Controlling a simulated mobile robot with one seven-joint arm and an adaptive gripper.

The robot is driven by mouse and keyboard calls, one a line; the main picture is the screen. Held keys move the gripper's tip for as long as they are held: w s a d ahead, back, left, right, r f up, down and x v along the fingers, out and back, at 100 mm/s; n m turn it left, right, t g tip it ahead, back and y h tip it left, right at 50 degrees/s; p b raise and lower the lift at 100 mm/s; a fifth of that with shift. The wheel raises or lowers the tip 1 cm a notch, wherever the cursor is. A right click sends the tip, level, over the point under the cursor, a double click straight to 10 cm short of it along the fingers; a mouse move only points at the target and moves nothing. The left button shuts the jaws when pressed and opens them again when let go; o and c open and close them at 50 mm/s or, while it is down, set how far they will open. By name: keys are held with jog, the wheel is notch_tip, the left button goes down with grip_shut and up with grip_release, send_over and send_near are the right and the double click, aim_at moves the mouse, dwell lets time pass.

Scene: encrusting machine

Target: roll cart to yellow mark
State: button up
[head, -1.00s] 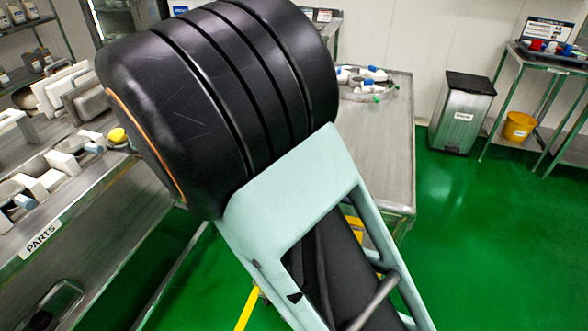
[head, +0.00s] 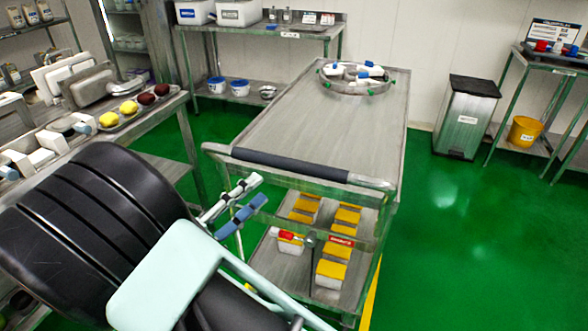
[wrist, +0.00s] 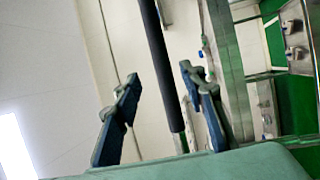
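The steel cart (head: 290,125) stands in the middle of the head view, with a dark padded handle (head: 275,165) across its near end. The handle also shows in the wrist view (wrist: 160,60) as a dark bar lying in the gap between the fingers. My gripper (head: 262,190) is open, its fingertips just below the handle in the picture; no grip on it shows. The fingers are apart in the wrist view (wrist: 158,85). A yellow floor strip (head: 371,295) shows beside the cart's near right leg; the rest of it is hidden behind the cart.
A round tray (head: 355,85) with white bottles sits on the cart's far end; yellow-topped boxes (head: 331,272) are on its lower shelf. A parts counter (head: 150,120) is at left, a shelf table (head: 260,32) behind. A bin (head: 466,117) stands right. Green floor is clear at right.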

aim_at(284, 169)
jog(key=x, duration=1)
jog(key=shift+w+d, duration=0.15)
jog(key=shift+w, duration=0.05)
grip_shut()
